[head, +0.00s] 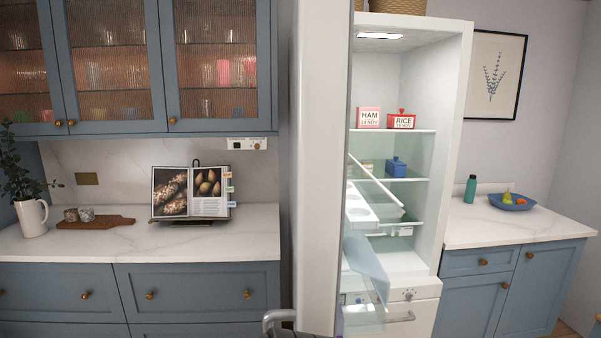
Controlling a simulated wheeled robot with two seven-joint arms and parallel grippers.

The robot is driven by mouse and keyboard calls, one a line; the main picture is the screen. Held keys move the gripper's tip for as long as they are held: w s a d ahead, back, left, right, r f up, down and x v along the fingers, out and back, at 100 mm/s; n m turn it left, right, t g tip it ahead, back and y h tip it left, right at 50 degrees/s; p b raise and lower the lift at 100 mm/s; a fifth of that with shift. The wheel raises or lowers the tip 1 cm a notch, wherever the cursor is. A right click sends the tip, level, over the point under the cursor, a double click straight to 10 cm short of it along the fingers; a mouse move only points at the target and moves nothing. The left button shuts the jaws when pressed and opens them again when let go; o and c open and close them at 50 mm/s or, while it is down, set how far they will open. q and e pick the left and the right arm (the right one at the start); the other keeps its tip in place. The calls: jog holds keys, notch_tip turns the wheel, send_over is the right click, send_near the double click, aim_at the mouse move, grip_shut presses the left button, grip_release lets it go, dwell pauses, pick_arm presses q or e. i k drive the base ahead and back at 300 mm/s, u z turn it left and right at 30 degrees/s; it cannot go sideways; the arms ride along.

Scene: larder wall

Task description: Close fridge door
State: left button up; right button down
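The white fridge (453,110) stands right of centre with its lit inside showing. Its door (316,170) stands wide open, swung out towards me, and I see it nearly edge-on as a tall pale slab. Door shelves (372,200) show on its inner side. Inside the fridge are a ham box (369,118), a red rice box (401,120) and a blue pot (396,167).
A counter (100,246) with a cookbook (190,192), a board (96,222) and a white jug (32,217) lies left of the door. A right counter (475,231) holds a green bottle (470,189) and a blue fruit bowl (512,203).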

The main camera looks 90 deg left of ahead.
aim_at(324, 198)
jog(key=k, duration=0.4)
jog(key=u, duration=2.45)
jog(key=i, duration=0.5)
jog(key=u, duration=0.1)
